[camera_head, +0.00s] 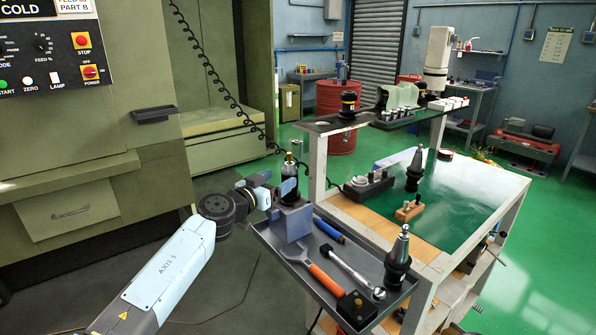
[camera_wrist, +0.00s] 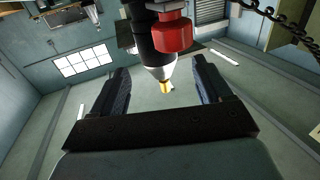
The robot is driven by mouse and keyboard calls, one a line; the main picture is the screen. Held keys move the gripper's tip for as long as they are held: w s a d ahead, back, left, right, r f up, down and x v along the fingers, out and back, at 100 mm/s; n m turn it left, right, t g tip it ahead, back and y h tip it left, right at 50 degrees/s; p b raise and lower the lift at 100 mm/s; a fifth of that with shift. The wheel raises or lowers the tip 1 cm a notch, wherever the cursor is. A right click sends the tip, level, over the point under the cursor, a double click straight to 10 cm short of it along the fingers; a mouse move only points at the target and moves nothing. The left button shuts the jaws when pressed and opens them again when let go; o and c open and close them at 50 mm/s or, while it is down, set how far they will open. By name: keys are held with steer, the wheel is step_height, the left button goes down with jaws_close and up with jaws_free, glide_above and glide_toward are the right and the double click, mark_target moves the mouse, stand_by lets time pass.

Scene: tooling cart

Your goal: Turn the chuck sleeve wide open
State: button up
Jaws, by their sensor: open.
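An upright black tool (camera_head: 289,186) with a narrow top stands at the grey-blue block (camera_head: 292,224) on the cart's tray. It seems to carry the chuck. In the wrist view a black cylinder with a silver cone (camera_wrist: 160,73) and a gold tip shows between the fingers. Which ring is the sleeve, and how far it is turned, I cannot tell. My gripper (camera_wrist: 161,70) is open, with one finger on each side of the cone and visible gaps to both. In the head view my gripper (camera_head: 272,198) is at the left of the tool, its fingers partly hidden.
A red cylinder (camera_wrist: 172,34) sits beside the black body. The tray (camera_head: 262,232) also holds an orange-handled wrench (camera_head: 318,275), a ratchet (camera_head: 350,265), a blue-handled tool (camera_head: 329,230) and a black tool holder (camera_head: 398,262). The green machine stands close at left.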

mark_target(293, 170)
steer(key=x, duration=0.8)
